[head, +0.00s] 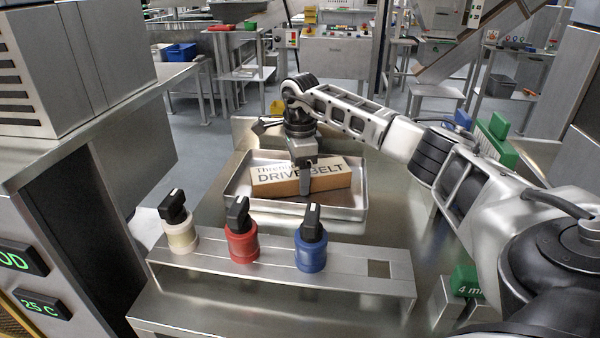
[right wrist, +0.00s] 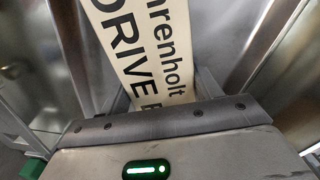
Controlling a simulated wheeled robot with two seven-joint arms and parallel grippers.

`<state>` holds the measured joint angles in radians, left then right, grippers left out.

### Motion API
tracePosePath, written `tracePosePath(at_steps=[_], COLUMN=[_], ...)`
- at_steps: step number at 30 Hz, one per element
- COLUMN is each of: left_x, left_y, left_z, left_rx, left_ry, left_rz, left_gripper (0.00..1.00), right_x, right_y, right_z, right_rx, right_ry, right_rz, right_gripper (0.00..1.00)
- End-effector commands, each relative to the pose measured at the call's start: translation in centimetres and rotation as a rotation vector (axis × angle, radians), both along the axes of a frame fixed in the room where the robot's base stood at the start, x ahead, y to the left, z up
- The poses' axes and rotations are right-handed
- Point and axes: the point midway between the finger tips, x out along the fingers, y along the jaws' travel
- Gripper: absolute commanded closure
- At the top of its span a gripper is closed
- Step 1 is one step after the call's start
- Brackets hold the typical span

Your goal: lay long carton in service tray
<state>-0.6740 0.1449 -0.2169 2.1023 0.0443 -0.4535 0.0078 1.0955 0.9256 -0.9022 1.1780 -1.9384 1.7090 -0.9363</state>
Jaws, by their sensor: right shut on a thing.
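The long carton (head: 272,182) is a brown box with a pale printed face reading "DRIVE BELT". It lies lengthwise across the service tray (head: 233,190), a shallow metal tray on the steel table, within its rim. My right gripper (head: 305,188) points down and is shut on the carton near its middle. In the right wrist view the carton (right wrist: 135,45) runs up from between the fingers, its print showing. Whether its underside touches the tray floor I cannot tell. My left gripper is not in view.
In front of the tray stands a metal rack (head: 340,270) with a white knob piece (head: 180,235), a red one (head: 242,243) and a blue one (head: 311,250), plus an empty square hole. Green blocks (head: 500,140) stand at the right. A grey machine (head: 75,65) stands at the left.

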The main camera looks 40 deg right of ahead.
Motion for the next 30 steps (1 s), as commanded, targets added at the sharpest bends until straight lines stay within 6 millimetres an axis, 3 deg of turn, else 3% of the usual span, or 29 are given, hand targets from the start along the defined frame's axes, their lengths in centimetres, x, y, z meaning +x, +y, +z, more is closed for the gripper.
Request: tracePosePath(at_steps=[1, 3, 14, 17, 30], left_x=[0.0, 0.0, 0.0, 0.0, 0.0], left_y=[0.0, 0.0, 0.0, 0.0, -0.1], left_z=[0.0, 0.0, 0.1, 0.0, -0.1], left_rx=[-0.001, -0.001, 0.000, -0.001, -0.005], left_ry=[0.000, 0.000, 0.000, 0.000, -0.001], left_rz=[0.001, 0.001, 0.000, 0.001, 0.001], left_gripper=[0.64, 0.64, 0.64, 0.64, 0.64], right_x=[0.0, 0.0, 0.0, 0.1, 0.1], right_y=[0.0, 0.0, 0.0, 0.0, 0.0], right_z=[-0.1, -0.1, 0.5, 1.7, 10.6], right_rx=[0.000, 0.000, 0.000, -0.001, 0.001], right_ry=[0.001, 0.001, -0.001, -0.003, -0.002], right_rz=[0.000, 0.000, 0.000, 0.000, -0.001], right_gripper=[0.31, 0.15, 0.15, 0.15, 0.15])
